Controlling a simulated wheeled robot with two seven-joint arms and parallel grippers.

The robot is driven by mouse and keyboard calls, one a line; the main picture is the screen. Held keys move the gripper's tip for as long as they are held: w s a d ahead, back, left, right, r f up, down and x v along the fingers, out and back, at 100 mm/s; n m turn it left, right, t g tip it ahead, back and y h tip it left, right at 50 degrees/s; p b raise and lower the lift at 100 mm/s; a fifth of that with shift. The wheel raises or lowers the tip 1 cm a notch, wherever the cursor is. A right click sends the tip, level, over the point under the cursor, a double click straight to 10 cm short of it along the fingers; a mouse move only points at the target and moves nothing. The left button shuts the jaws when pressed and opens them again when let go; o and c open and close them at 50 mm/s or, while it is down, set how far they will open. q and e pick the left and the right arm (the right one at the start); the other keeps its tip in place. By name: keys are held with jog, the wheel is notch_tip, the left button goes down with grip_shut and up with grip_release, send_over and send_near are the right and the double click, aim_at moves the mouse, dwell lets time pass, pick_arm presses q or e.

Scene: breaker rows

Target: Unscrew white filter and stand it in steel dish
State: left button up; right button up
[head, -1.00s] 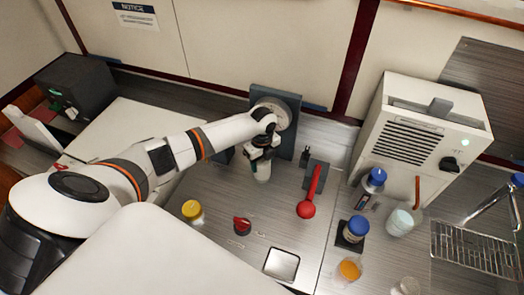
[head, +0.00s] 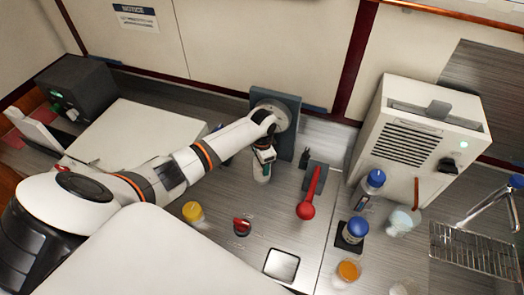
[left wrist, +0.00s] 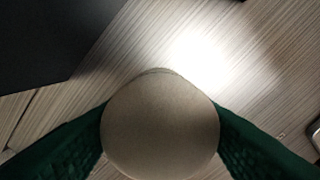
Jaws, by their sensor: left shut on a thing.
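The white filter (head: 262,178) is a pale rounded body showing just below my left gripper (head: 264,157), in front of a dark grey upright board. My left gripper is shut on it. In the left wrist view the filter (left wrist: 160,125) fills the space between the two green finger pads. Its upper part is hidden by the gripper and wrist, so I cannot tell whether it is still joined to its mount. The steel dish (head: 282,264) is a shallow square tray, empty, on the counter nearer to me. My right gripper is not in view.
A red-handled tool (head: 309,200) stands right of the filter. A yellow-lidded jar (head: 193,212) and red knob (head: 242,227) lie to the left of the dish. Blue-lidded jars (head: 354,231) and a white machine (head: 425,125) are farther right. Counter between filter and dish is clear.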

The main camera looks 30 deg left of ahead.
pick_arm(q)
jog(key=o, duration=0.9)
jog(key=m, duration=0.4)
jog(key=shift+m, duration=0.4)
jog(key=m, duration=0.4)
jog(key=shift+b, duration=0.3)
jog(key=m, duration=0.4)
jog(key=shift+m+b, duration=0.4)
jog(key=m, duration=0.4)
jog(key=shift+m+b, duration=0.4)
